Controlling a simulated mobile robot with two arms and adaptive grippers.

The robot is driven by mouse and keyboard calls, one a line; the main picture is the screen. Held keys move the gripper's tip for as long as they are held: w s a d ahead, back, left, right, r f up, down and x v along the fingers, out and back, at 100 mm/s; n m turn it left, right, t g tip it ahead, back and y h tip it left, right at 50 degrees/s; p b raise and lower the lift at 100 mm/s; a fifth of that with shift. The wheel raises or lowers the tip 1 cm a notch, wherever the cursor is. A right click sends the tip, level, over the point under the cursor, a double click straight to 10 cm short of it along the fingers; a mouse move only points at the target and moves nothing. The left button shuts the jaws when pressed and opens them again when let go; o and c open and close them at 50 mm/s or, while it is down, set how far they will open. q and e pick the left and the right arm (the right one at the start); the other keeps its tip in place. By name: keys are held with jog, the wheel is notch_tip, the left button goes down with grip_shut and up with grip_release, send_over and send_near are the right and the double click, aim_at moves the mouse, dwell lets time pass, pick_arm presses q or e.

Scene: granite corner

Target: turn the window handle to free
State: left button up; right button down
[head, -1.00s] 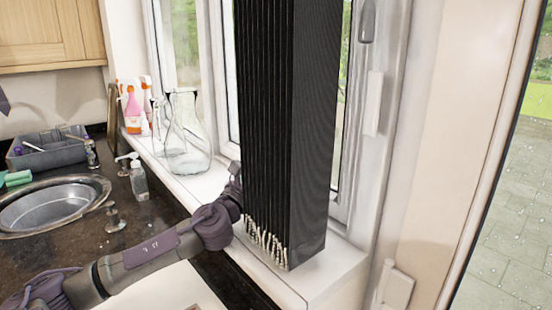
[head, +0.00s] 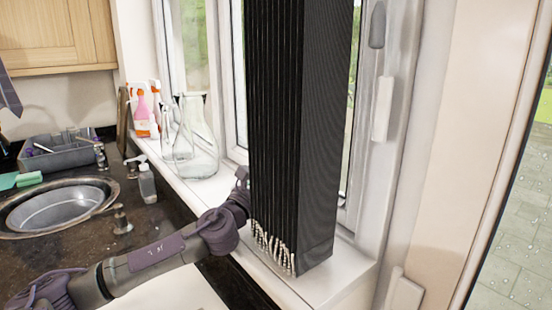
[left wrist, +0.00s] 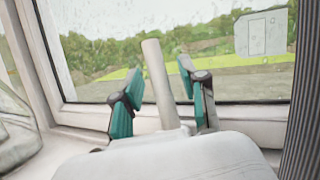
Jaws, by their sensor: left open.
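In the left wrist view, the pale window handle (left wrist: 155,82) stands nearly upright, tilted slightly left, at the bottom of the window frame. My left gripper (left wrist: 160,70) is open, with one teal finger on each side of the handle. Gaps show between the handle and both fingers, so it is not clamped. In the head view my left arm reaches in from the left across the sill. Its gripper and the handle are hidden behind a tall black ribbed block. My right gripper is not in view.
The tall black block (head: 320,130) stands on the white sill (head: 205,190), close to my left wrist. Glass flasks (head: 195,145) and spray bottles (head: 143,110) stand further left on the sill. A sink (head: 58,208), a soap bottle (head: 147,182) and a grey rack (head: 60,150) are at left.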

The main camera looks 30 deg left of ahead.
pick_arm(q)
notch_tip(320, 180, up, 10)
jog(key=shift+f, duration=0.1)
jog(key=shift+c, duration=0.2)
